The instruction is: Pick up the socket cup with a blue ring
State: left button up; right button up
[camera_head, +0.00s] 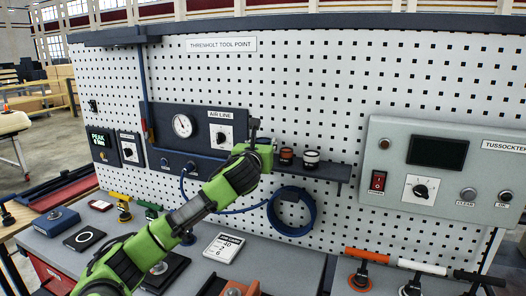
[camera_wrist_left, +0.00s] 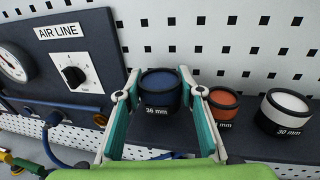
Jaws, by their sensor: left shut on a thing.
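The socket cup with a blue ring (camera_wrist_left: 160,88), labelled 36 mm, stands upright between the two fingers of my left gripper (camera_wrist_left: 160,94) in the left wrist view. The fingers are shut on its sides. In the head view my left gripper (camera_head: 263,148) is at the small dark shelf (camera_head: 327,171) on the pegboard, and it hides the blue cup there. I cannot tell whether the cup still touches the shelf. My right gripper is not in view.
Just right of the held cup are an orange-ringed cup (camera_wrist_left: 223,103) and a white-ringed 30 mm cup (camera_wrist_left: 284,112). An air line panel (camera_head: 186,138) is at left. A coiled blue hose (camera_head: 291,211) hangs below the shelf. A grey control box (camera_head: 440,170) is at right.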

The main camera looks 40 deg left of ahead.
pick_arm(q)
jog(key=s+d+r+b, duration=0.2)
jog(key=s+d+r, duration=0.7)
jog(key=s+r, duration=0.1)
jog(key=shift+s+r, duration=0.4)
jog(key=shift+r, duration=0.05)
